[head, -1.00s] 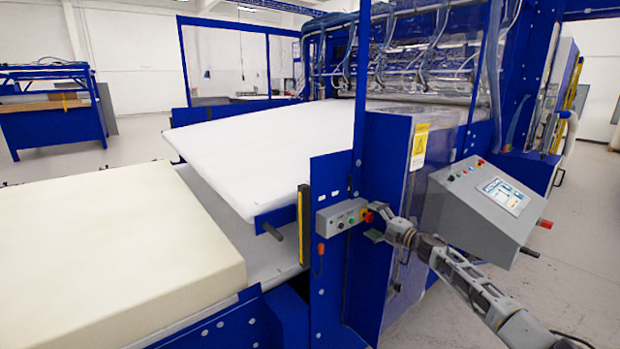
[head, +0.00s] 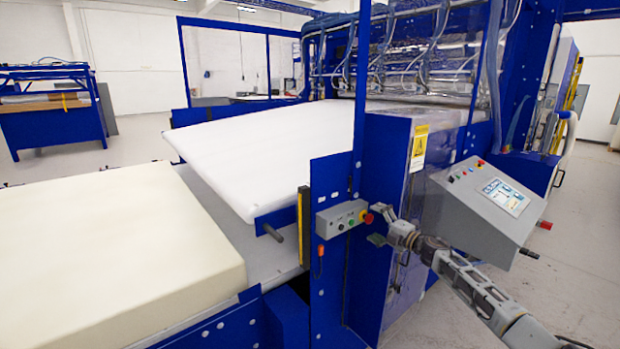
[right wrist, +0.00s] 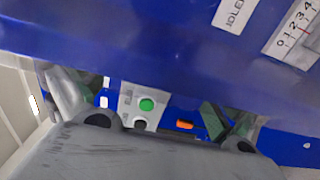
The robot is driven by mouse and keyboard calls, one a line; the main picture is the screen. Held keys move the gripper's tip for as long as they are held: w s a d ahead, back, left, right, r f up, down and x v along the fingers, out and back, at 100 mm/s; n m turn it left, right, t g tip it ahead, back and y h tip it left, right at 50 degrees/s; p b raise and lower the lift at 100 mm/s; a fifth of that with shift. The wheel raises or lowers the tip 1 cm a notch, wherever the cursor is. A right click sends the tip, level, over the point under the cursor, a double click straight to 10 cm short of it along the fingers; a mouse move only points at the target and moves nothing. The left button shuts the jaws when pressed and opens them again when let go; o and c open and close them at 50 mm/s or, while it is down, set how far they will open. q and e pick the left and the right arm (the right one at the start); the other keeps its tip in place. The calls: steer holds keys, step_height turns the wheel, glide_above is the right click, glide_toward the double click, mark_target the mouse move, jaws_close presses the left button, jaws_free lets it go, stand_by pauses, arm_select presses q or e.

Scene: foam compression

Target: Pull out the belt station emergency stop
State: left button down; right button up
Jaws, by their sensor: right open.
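The belt station emergency stop (head: 368,217) is a red button on a yellow base at the right end of a small grey control box (head: 341,218). The box is fixed to a blue post of the machine. My right gripper (head: 378,226) is open and empty, just right of the button, with its fingers pointing at the box. I cannot tell whether a finger touches the button. In the right wrist view the spread fingers (right wrist: 150,112) frame part of the grey box with a green button (right wrist: 147,105); the red button is not clearly visible there. My left gripper is out of view.
A large grey operator console (head: 483,212) with a screen stands right of my right arm. A blue cabinet (head: 388,165) with a yellow warning label is behind the gripper. A cream foam block (head: 110,255) lies on the belt at the left. An orange piece (head: 321,250) hangs below the box.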

mark_target(372, 220)
steer(key=shift+p+v, duration=0.9)
steer(key=shift+v, duration=0.8)
steer(key=p+v, duration=0.1)
steer(key=v, duration=0.1)
steer(key=shift+s+d, duration=0.25)
steer(key=shift+s, duration=0.05)
